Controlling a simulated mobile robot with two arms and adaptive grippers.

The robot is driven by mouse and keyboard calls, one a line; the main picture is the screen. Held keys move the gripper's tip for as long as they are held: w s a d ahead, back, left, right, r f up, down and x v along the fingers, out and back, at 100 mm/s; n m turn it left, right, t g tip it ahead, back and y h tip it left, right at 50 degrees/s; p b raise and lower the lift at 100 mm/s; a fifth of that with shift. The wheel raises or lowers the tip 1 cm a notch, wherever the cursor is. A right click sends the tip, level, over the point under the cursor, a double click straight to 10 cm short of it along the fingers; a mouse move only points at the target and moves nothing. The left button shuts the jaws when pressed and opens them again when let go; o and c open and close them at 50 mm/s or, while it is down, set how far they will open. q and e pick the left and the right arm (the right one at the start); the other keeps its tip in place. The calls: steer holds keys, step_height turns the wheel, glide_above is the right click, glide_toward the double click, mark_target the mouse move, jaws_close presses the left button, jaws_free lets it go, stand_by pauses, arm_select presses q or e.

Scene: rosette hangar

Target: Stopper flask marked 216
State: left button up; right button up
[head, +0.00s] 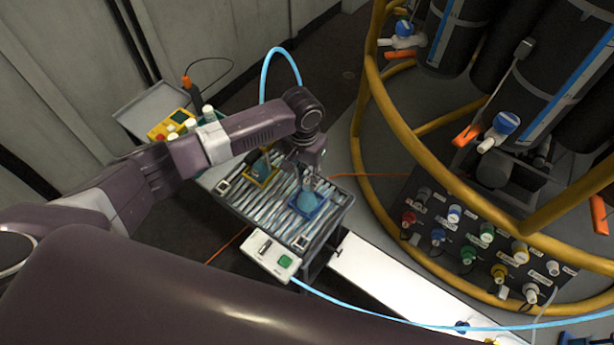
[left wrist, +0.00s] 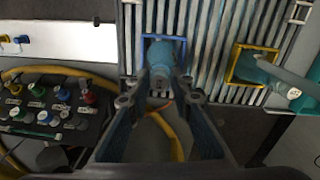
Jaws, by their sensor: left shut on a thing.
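A blue flask (head: 307,199) stands in a blue square frame (head: 297,212) on the slatted rack. It also shows in the left wrist view (left wrist: 164,54), with a small pale label that I cannot read. My left gripper (head: 312,176) comes down over this flask, and its fingers (left wrist: 162,84) are closed on the flask's upper end. A second, teal flask (head: 261,168) sits in a yellow frame (head: 268,182) on the same rack. I cannot make out a stopper on either flask. My right gripper is not in view.
A control box with a green button (head: 285,261) is at the rack's front. A yellow-railed frame (head: 372,85) and a panel of coloured knobs (head: 468,255) stand right.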

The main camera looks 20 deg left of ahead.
arm_select(q)
steer(key=shift+f, duration=0.35)
stand_by(0.3)
steer(key=o, duration=1.5)
steer(key=shift+r+p, duration=0.1)
steer(key=shift+p, duration=0.2)
steer(key=shift+r+p, duration=2.95)
steer(key=shift+p, duration=0.65)
steer(key=shift+c, duration=0.4)
jaws_close()
